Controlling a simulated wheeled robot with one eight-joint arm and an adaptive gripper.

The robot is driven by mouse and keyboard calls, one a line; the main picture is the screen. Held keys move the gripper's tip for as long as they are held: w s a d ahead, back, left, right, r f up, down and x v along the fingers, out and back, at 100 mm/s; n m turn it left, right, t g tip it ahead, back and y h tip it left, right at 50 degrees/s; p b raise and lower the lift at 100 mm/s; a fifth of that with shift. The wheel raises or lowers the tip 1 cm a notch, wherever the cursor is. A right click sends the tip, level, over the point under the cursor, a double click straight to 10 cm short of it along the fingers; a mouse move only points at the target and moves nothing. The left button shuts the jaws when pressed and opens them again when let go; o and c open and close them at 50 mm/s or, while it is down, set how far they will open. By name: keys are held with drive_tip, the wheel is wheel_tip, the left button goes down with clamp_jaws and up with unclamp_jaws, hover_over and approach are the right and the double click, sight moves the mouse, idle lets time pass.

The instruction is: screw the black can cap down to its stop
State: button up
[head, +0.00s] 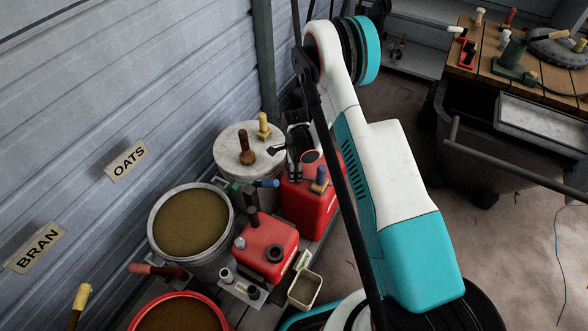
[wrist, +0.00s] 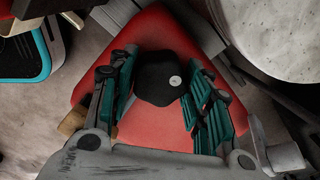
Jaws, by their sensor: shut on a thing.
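The black can cap (wrist: 157,78) lies between the teal fingers of my gripper (wrist: 160,88) in the wrist view, with a small pale dot on its top. The fingers are shut on its two sides. It sits over the red can (wrist: 85,75), whose top spreads out around it. In the head view the larger red can (head: 307,205) stands beside the wall, and my gripper (head: 293,160) is over its top. The cap cannot be made out there behind my arm. The thread and any gap under the cap are hidden.
A smaller red can (head: 262,238) stands in front, next to a small open box (head: 305,289). A lidded grey bin (head: 232,137) and an open grain bin (head: 156,244) stand along the wall. A wooden workbench (head: 476,68) is at the right.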

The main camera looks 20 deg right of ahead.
drive_tip(key=m, duration=0.4)
drive_tip(key=shift+m, duration=0.9)
drive_tip(key=m, duration=0.6)
drive_tip(key=shift+f, duration=0.1)
drive_tip(key=o, duration=1.1)
